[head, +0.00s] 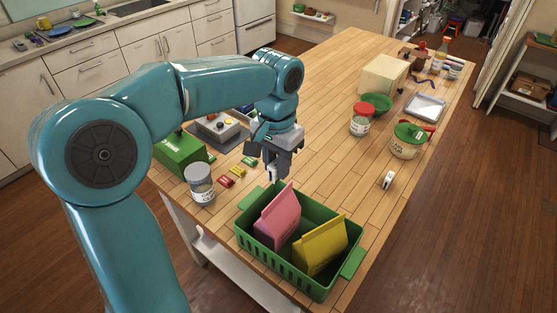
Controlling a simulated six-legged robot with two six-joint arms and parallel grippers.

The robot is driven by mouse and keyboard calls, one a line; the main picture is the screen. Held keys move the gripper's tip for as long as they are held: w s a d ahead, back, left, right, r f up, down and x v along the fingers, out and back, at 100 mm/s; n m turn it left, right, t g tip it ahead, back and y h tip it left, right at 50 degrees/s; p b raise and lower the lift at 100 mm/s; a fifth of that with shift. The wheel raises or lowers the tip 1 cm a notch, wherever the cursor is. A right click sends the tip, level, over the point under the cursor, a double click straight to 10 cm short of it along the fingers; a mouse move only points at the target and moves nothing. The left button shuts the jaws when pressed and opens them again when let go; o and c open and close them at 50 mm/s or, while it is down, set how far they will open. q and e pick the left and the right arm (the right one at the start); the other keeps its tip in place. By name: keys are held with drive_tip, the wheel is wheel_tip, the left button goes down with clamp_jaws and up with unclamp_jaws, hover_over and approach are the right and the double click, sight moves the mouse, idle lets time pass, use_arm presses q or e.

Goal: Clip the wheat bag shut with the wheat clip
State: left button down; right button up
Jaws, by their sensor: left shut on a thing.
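A green basket (355,262) stands on the near end of the wooden table and holds a pink bag (277,218) and a yellow bag (320,246), both tilted. I cannot read which one is the wheat bag. Small clips lie left of my gripper: a red clip (226,182), a yellow clip (238,171) and a green clip (250,160). My left gripper (276,173) points down just behind the basket, above the pink bag's far side. It is shut on a small pale thing, mostly hidden between the fingers. My right gripper is not in view.
A red-lidded jar (360,122), a green-lidded pot (406,143) and a white roll (388,180) stand to the right. The table's middle is clear.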

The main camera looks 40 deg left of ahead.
sight(277, 197)
use_arm(q)
wheel_tip(277, 197, down, 8)
drive_tip(key=b, duration=0.5)
drive_tip(key=shift+r+b, duration=0.15)
drive_tip(key=shift+b, duration=0.15)
drive_tip(key=shift+s+d+f, duration=0.15)
drive_tip(key=shift+s+f, duration=0.05)
drive_tip(key=shift+s, duration=0.1)
drive_tip(key=shift+f, duration=0.1)
drive_tip(key=shift+w+f, duration=0.15)
drive_tip(key=shift+w, duration=0.15)
drive_tip(key=shift+b, duration=0.3)
drive_tip(key=shift+s, duration=0.2)
drive_tip(key=shift+f, duration=0.1)
